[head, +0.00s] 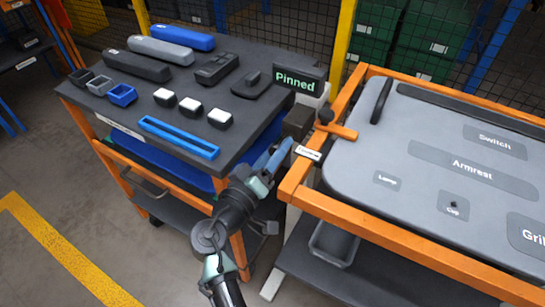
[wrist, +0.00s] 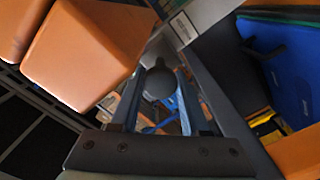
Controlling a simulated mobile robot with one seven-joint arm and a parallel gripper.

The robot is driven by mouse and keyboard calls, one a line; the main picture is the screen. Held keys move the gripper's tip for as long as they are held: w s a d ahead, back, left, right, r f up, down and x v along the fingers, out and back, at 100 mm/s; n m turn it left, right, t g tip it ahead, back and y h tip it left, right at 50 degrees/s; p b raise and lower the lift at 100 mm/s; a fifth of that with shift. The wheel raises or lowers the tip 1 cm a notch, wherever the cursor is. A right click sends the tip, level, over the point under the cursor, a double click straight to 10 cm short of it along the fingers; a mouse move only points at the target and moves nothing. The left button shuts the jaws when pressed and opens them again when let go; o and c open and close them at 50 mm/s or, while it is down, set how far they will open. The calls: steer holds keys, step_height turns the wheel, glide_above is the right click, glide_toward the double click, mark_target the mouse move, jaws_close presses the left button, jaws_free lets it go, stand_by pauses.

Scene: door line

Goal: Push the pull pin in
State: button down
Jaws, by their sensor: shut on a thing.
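The pull pin's dark round knob (wrist: 159,82) shows in the wrist view between the two fingers of my gripper (wrist: 160,110). My gripper is shut on it. In the head view my gripper (head: 280,155) reaches up to the near left corner of the orange-framed cart, beside a small white label (head: 308,153). The pin cannot be made out there; my fingers seem to hide it. How deep the pin sits cannot be told. A dark sign (head: 297,80) reads "Pinned" in green.
The orange-framed cart (head: 400,260) carries a grey panel (head: 400,130) with marked places. The left workbench (head: 95,95) holds several parts and a blue tray (head: 178,138). The gap between them is narrow.

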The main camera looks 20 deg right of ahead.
steer(key=shift+c, duration=1.9)
jaws_free()
steer(key=shift+w+d, duration=0.15)
steer(key=shift+d, duration=0.05)
steer(key=shift+a, duration=0.1)
steer(key=b+v, duration=0.1)
steer(key=v, duration=1.2)
steer(key=shift+r, duration=0.1)
